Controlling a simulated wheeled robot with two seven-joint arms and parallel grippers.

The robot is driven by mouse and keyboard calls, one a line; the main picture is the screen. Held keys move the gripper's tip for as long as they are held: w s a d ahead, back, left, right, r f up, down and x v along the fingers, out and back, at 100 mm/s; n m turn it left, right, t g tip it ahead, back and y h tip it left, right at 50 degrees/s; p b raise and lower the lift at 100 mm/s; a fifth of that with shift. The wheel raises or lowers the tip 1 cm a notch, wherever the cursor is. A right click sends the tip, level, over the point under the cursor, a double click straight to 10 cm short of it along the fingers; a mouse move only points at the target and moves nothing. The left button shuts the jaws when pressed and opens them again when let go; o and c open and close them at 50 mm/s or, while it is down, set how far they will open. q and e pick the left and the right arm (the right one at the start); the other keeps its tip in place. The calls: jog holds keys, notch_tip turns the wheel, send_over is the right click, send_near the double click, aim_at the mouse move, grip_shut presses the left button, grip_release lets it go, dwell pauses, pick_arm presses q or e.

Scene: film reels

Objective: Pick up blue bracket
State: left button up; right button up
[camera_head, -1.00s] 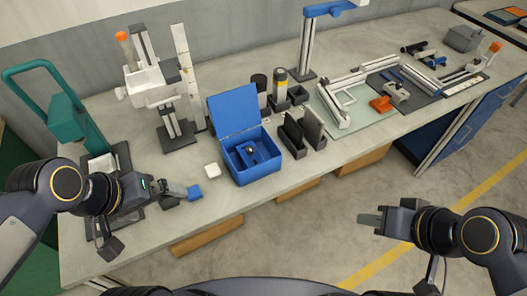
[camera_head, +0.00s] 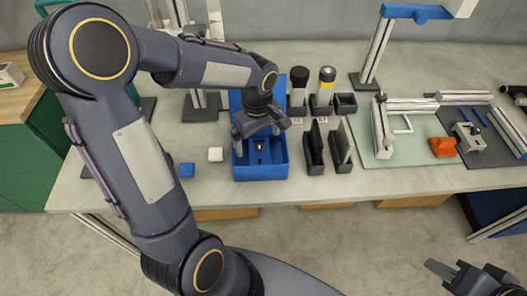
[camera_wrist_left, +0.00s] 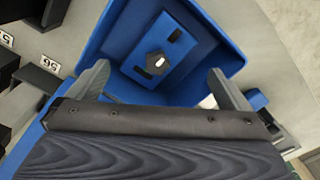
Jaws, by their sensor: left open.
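The open blue box (camera_head: 262,174) stands on the workbench with its lid tilted back. On its floor is a blue slotted piece that looks like a bracket (camera_wrist_left: 178,35), with a dark angular part with a light centre on it. This piece shows partly in the head view (camera_head: 260,158). A small blue block (camera_head: 186,170) lies on the bench left of the box. My left gripper (camera_head: 258,135) is over the box, open and empty, its fingers apart on either side of the slotted piece in the left wrist view (camera_wrist_left: 160,88). My right gripper (camera_head: 440,270) is low at the right, away from the bench; its jaws are unclear.
A white block (camera_head: 215,154) sits between the blue block and the box. Dark bins (camera_head: 315,155) stand close to the box's right, with dark and yellow-banded cylinders behind. A green mat (camera_head: 378,152) with parts lies further right. The front bench strip is clear.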

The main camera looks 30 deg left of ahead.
aim_at(259, 144)
pick_arm(q)
jog(key=f, duration=0.5)
jog(key=shift+w+p, duration=0.25)
jog(key=shift+p, duration=0.05)
jog(key=shift+r, duration=0.1)
jog(key=c, duration=1.6)
jog(key=shift+c, duration=0.2)
